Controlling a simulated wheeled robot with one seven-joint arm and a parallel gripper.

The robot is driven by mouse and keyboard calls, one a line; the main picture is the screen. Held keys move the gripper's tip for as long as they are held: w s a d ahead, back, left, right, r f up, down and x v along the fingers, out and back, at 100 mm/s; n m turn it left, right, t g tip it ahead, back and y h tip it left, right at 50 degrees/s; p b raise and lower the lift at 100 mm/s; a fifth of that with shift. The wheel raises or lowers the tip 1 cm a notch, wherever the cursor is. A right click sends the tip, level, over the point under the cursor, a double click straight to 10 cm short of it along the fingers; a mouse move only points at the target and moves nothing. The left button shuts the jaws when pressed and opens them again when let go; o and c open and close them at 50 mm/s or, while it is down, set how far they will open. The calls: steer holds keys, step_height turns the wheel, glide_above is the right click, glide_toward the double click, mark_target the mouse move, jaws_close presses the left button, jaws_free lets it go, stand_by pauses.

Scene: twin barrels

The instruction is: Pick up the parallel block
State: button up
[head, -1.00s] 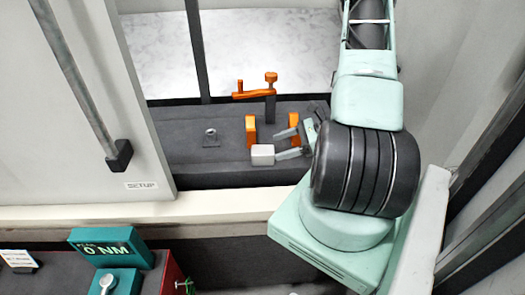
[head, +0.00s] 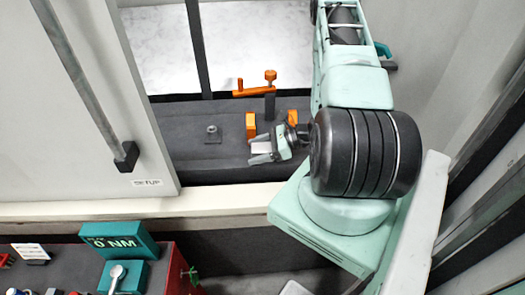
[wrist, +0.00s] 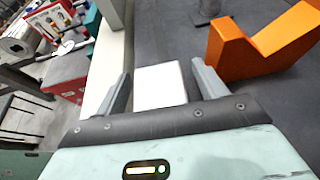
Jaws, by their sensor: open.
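The parallel block, a small pale block (head: 260,147), sits on the dark grey bed behind the cream ledge. In the wrist view the block (wrist: 160,86) lies between the two grey fingers, with a gap on each side. My gripper (head: 259,149) is open and around the block, with its fingers pointing left in the head view. In the wrist view my gripper (wrist: 161,73) shows both fingers apart from the block. The block's near end is hidden by the gripper's dark front edge.
An orange vise-like jaw (head: 251,125) stands just behind the block, and it is close to the right finger in the wrist view (wrist: 258,45). An orange-handled clamp (head: 269,91) rises behind. A sliding door panel (head: 90,90) is at left.

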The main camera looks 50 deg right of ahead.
jaws_close()
steer(key=shift+r, duration=0.1)
steer(key=shift+r, duration=0.1)
